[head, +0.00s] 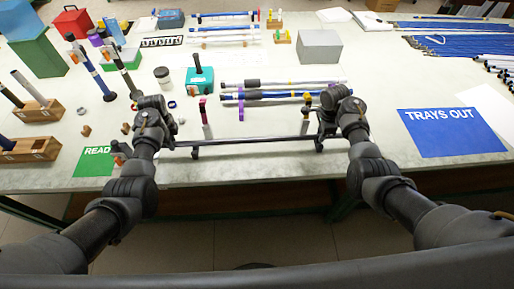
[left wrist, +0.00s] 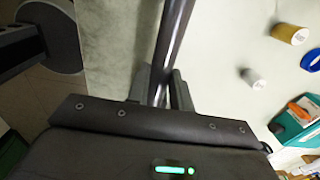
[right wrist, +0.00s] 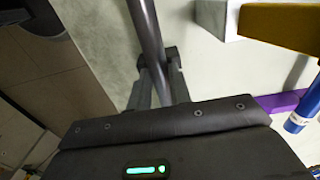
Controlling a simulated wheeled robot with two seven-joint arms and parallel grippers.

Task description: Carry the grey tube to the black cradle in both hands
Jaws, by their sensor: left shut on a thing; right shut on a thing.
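The grey tube (head: 250,139) lies level across the front of the table in the head view, held between my two grippers. My left gripper (head: 170,143) is shut around it near its left part; the left wrist view shows the tube (left wrist: 171,40) between the fingers. My right gripper (head: 322,134) is shut on it near its right part, and the right wrist view shows the tube (right wrist: 148,35) between the fingers. Two short dark pieces (head: 195,152) show beneath the tube in the head view; I cannot tell whether they belong to the black cradle or touch the tube.
A teal box (head: 200,82) stands behind on the left, a grey block (head: 319,46) at the back. A blue "TRAYS OUT" mat (head: 455,140) lies right, a green mat (head: 92,162) left.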

